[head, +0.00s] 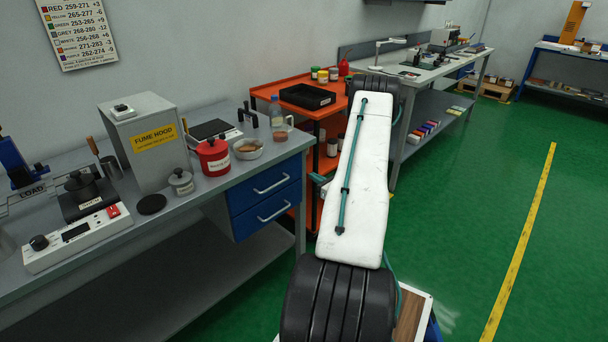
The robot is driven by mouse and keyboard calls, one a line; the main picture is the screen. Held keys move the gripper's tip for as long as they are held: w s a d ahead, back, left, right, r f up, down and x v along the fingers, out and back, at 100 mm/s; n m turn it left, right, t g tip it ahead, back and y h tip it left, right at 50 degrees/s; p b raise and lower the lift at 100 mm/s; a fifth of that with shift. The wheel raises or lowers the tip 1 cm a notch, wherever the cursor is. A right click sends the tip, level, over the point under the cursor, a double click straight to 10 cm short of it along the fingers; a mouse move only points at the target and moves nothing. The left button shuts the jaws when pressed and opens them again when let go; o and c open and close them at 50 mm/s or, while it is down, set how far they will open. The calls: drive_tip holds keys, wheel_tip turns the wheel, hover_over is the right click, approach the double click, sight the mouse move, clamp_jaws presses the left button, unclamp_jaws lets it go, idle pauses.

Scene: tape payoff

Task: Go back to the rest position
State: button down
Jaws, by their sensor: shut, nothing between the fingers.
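My arm rises from the bottom middle of the head view, a white link between dark ribbed joints with a teal cable along it. Its far end is hidden behind its own upper joint and link. My gripper does not show, so I cannot see its fingers or where they are. The task names no other object. The arm stands in front of the aisle, close to the right end of the grey bench (120,240) and the orange cart (268,91).
The bench holds a fume hood (145,145), a red pot (213,157), a metal bowl (248,149) and a hot plate (85,198). The cart carries a black tray (307,96). Another workbench (445,72) stands behind. Green floor (470,200) is clear at right, beside a yellow line (522,235).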

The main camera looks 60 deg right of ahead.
drive_tip(key=a+v, duration=0.1)
drive_tip(key=v, duration=0.5)
drive_tip(key=shift+s, duration=0.15)
drive_tip(key=shift+a+f, duration=0.1)
